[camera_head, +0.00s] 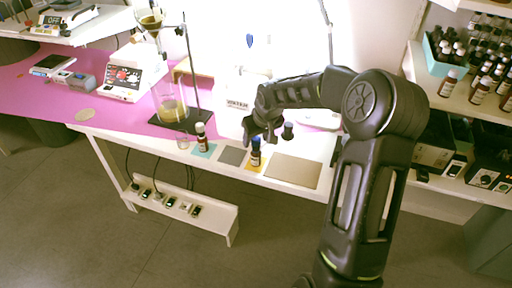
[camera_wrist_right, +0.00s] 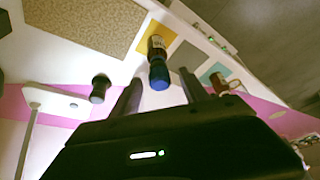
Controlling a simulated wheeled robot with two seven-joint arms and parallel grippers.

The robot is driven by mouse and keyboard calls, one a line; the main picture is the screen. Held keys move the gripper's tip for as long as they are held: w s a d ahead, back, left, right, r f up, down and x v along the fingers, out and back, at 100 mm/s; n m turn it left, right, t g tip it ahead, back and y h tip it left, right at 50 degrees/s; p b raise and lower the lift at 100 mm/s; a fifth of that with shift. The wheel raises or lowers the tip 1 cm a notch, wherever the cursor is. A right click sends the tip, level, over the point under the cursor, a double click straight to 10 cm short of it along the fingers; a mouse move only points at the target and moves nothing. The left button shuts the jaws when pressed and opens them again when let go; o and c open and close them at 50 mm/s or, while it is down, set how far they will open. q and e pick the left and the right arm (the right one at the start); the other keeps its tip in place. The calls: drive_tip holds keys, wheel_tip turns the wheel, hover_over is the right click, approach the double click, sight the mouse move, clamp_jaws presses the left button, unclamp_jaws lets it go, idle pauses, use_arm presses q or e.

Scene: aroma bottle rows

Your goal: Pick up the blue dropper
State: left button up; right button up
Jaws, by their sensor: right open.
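The blue dropper (camera_head: 256,144) is the blue top of a small dark bottle, which stands upright on a yellow square near the table's front edge. In the right wrist view the blue dropper (camera_wrist_right: 159,76) points toward the camera, with the bottle's pale label behind it. My right gripper (camera_head: 262,136) is open and empty, just above and behind the bottle in the head view. In the right wrist view its two fingers (camera_wrist_right: 160,88) lie on either side of the blue top, apart from it. My left gripper is not in view.
A brown bottle with a white cap (camera_head: 201,136) stands on a teal square at left. A dark-capped bottle (camera_head: 288,131) stands behind at right. A grey square (camera_head: 233,156) and a tan board (camera_head: 293,171) lie bare.

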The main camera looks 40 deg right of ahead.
drive_tip(key=shift+w+f, duration=0.15)
drive_tip(key=shift+f, duration=0.35)
drive_tip(key=shift+c, duration=0.4)
drive_tip(key=c, duration=0.7)
